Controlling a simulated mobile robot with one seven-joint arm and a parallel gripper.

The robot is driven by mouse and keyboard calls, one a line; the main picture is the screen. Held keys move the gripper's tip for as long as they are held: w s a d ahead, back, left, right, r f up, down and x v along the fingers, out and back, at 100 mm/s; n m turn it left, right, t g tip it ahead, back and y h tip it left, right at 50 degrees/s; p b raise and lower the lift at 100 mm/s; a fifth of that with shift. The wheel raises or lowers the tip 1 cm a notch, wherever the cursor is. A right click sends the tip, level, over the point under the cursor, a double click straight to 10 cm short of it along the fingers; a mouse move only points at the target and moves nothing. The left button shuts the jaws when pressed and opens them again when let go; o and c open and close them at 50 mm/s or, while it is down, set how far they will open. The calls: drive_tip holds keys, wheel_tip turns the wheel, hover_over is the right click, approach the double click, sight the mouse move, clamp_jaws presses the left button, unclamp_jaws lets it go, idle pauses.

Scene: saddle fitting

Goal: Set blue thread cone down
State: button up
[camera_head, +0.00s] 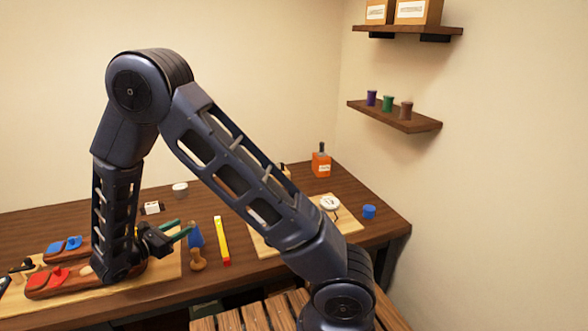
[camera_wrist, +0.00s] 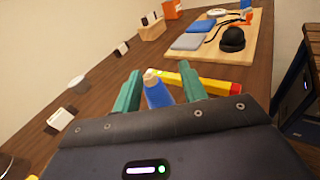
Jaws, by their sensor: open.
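The blue thread cone (camera_head: 196,236) stands on the brown workbench, just right of my gripper in the head view. In the wrist view the blue cone (camera_wrist: 158,94) shows between my two green fingers, its pale top towards the far side. My gripper (camera_head: 181,230) is open, with its fingers pointing at the cone. In the wrist view my gripper (camera_wrist: 160,74) has a gap on both sides of the cone; whether a finger touches it I cannot tell.
A yellow bar (camera_head: 221,241) lies right of the cone, and a wooden-handled tool (camera_head: 198,260) stands in front of it. A board with red and blue items (camera_head: 170,270) is at left. A pale board (camera_head: 262,243) lies right. Small spools stand on a wall shelf (camera_head: 410,122).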

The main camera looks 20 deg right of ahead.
drive_tip(key=d+r+m+g+y, duration=0.1)
drive_tip(key=d+r+m+g, duration=0.25)
drive_tip(key=d, duration=0.35)
drive_tip(key=s+d+r+m+g+y, duration=0.1)
drive_tip(key=d+r+m+g+y, duration=0.15)
drive_tip(key=d+r+m, duration=0.4)
drive_tip(key=d+r+m+g+y, duration=0.1)
drive_tip(key=d+r+g, duration=0.2)
drive_tip(key=d, duration=0.6)
drive_tip(key=s+d+r+m+t+y, duration=0.3)
drive_tip(key=s+d+r+m+y, duration=0.6)
drive_tip(key=s+d+m, duration=0.3)
drive_tip(key=shift+s+d+r+m+t, duration=0.25)
drive_tip(key=shift+s+d+m+t, duration=0.15)
drive_tip(key=shift+s+m, duration=0.35)
